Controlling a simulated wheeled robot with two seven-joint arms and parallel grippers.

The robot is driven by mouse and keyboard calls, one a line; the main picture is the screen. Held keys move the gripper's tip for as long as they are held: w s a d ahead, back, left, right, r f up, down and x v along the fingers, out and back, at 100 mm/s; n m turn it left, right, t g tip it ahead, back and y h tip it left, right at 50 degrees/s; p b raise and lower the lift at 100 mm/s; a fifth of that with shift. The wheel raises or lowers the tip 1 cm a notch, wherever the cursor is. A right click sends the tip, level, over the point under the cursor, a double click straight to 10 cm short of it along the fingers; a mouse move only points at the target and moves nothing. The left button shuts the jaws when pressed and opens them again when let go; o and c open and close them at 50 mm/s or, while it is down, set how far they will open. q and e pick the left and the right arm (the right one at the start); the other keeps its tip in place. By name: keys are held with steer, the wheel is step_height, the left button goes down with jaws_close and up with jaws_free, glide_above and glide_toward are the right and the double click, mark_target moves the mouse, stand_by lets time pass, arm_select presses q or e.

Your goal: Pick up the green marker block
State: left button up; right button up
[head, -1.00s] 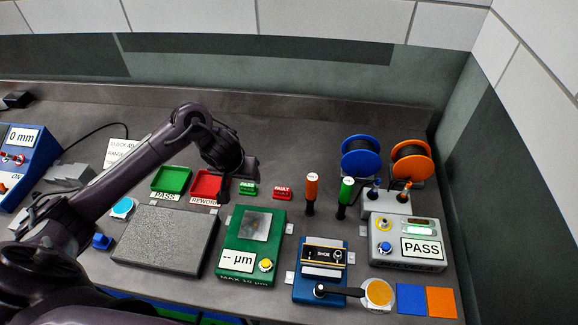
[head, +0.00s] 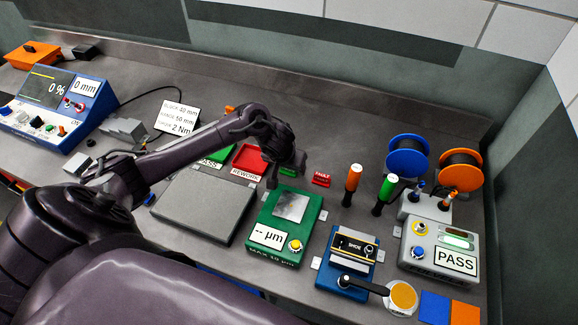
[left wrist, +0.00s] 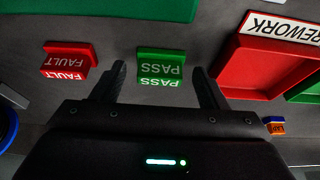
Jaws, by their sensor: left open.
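The green marker block, labelled PASS, stands upright on the bench. In the left wrist view the block (left wrist: 160,66) sits between my two fingers, with grey bench visible on both sides. In the head view the green block (head: 288,171) is partly hidden by my left gripper (head: 281,178). My left gripper is open and empty, and its fingers also show in the left wrist view (left wrist: 158,70). I cannot tell how far the fingertips reach down beside the block. My right gripper is not seen.
A red FAULT block (head: 321,180) stands to the right of the green one. A red REWORK tray (head: 250,160) and a green tray (head: 217,152) lie left.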

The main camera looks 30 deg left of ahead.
arm_select(q)
steer(key=c, duration=0.9)
steer(key=shift+r, duration=0.15)
